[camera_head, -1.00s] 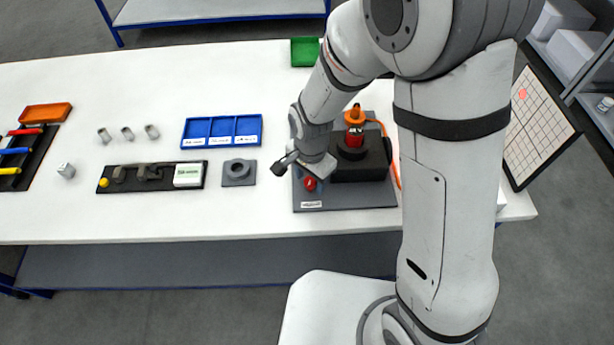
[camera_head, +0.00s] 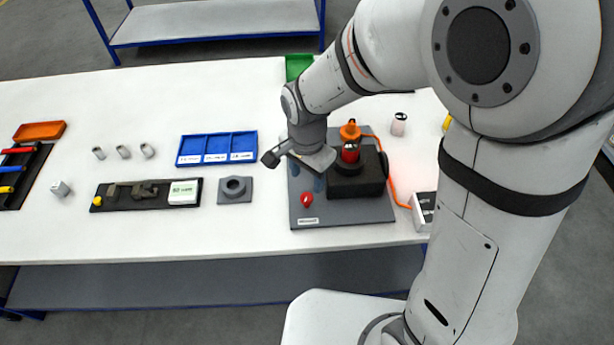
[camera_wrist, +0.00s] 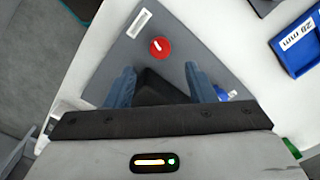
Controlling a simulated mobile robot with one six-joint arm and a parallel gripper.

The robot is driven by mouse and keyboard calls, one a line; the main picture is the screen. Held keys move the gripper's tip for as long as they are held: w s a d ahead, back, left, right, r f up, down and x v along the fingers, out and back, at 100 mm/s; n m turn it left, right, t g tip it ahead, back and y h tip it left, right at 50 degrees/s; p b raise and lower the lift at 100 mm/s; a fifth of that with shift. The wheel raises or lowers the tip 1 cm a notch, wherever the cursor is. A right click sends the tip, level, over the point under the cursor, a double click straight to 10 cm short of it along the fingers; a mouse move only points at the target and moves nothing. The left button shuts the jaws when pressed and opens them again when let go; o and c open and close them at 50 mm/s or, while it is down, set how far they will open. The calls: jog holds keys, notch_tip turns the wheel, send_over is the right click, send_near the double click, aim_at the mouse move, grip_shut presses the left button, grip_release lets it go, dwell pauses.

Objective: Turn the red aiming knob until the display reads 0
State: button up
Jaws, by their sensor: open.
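The red aiming knob (camera_head: 306,200) sits near the front left of a grey base plate (camera_head: 345,215). In the wrist view the round red knob (camera_wrist: 160,47), with a white mark on its face, lies beyond and between my fingertips. My gripper (camera_head: 307,176) is open and empty above the plate, just behind the knob and apart from it. Its two blue fingers (camera_wrist: 159,67) point down. A small dark box with a pale face (camera_head: 424,210) stands right of the plate; I cannot tell whether it is the display, and no reading is legible.
A black block (camera_head: 358,186) with a red and orange part (camera_head: 350,142) stands on the plate close to my gripper. An orange cable (camera_head: 392,185) runs along its right. A grey socket block (camera_head: 235,190) and a blue tray (camera_head: 191,152) lie to the left.

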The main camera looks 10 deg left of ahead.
aim_at(307, 197)
jog(key=f+m+g+y+b, duration=0.1)
jog(key=f+b, duration=0.1)
jog(key=f+m+g+y+b, duration=0.1)
jog(key=f+b, duration=0.2)
jog(key=f+m+y+b, duration=0.1)
jog(key=f+b, duration=0.1)
jog(key=b, duration=0.1)
jog(key=shift+w+d+f+m+g, duration=0.2)
jog(key=shift+d+f+m+g, duration=0.1)
jog(key=shift+g, duration=0.1)
jog(key=shift+c, duration=0.7)
jog(key=shift+y, duration=0.3)
jog(key=c, duration=0.8)
jog(key=shift+a+r, duration=0.1)
